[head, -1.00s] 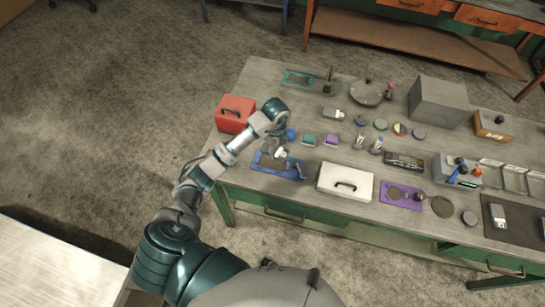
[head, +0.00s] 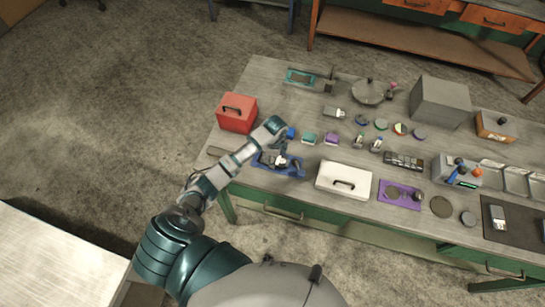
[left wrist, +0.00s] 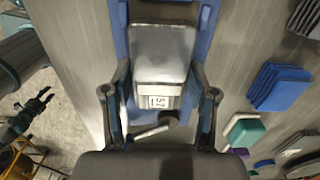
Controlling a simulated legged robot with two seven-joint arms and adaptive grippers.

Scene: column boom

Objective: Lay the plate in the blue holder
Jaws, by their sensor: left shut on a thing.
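The blue holder (head: 286,171) lies near the front edge of the workbench, with a lever-like part at its right end; its rim also shows in the left wrist view (left wrist: 205,22). My left gripper (head: 274,156) is over the holder. In the left wrist view my left gripper (left wrist: 160,72) is shut on the plate (left wrist: 159,52), a silver-grey piece with a white numbered block at its near end. The plate lines up over the holder and hides its middle. I cannot tell whether it touches the holder's bottom.
A red box (head: 237,113) stands left of the arm and a white case (head: 343,181) right of the holder. A teal block (head: 309,138) and a purple block (head: 331,138) lie behind. A purple holder (head: 400,194) is farther right.

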